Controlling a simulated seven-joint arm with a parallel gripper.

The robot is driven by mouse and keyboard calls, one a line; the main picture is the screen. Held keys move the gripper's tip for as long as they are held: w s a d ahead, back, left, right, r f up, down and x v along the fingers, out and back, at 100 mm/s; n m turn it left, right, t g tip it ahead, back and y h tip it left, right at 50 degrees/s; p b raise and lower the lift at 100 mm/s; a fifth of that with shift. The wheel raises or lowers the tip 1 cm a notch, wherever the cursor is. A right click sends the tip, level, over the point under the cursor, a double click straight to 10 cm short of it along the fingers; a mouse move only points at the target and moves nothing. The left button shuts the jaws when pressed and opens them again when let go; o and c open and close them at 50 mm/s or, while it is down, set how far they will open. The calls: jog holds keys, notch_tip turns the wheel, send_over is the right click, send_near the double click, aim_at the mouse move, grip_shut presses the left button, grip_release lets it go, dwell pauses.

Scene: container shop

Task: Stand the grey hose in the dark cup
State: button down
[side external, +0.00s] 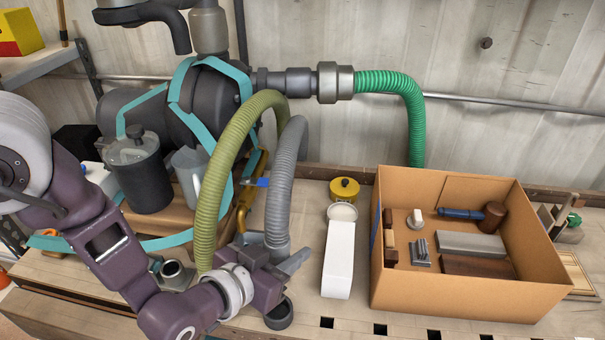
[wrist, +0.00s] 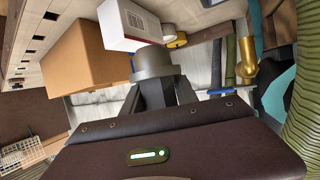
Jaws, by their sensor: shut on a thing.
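The ribbed grey hose (side external: 287,165) arches up and comes down into my gripper (side external: 276,254) in the side view. My gripper is shut on the hose near its lower end. In the wrist view a smooth grey end piece (wrist: 153,63) shows between the fingers of my gripper (wrist: 158,88). The small dark cup (side external: 280,316) stands on the bench just below and in front of my gripper in the side view. The hose's lowest tip is hidden behind my gripper, so its exact height over the cup cannot be told. The cup cannot be made out in the wrist view.
An olive hose (side external: 222,165) arches close to my wrist's left. A white box (side external: 338,260), a yellow tin (side external: 344,189) and an open cardboard box (side external: 470,295) of tools stand to the right. A dark lidded canister (side external: 143,178) and a metal jug (side external: 190,172) stand behind at left.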

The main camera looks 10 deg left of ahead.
jog(key=shift+s+a+f, duration=0.25)
jog(key=shift+s+f, duration=0.5)
jog(key=shift+f, duration=3.65)
jog(key=shift+f, duration=0.7)
jog(key=shift+f, duration=0.25)
jog(key=shift+f, duration=0.35)
jog(key=c, duration=0.9)
grip_release()
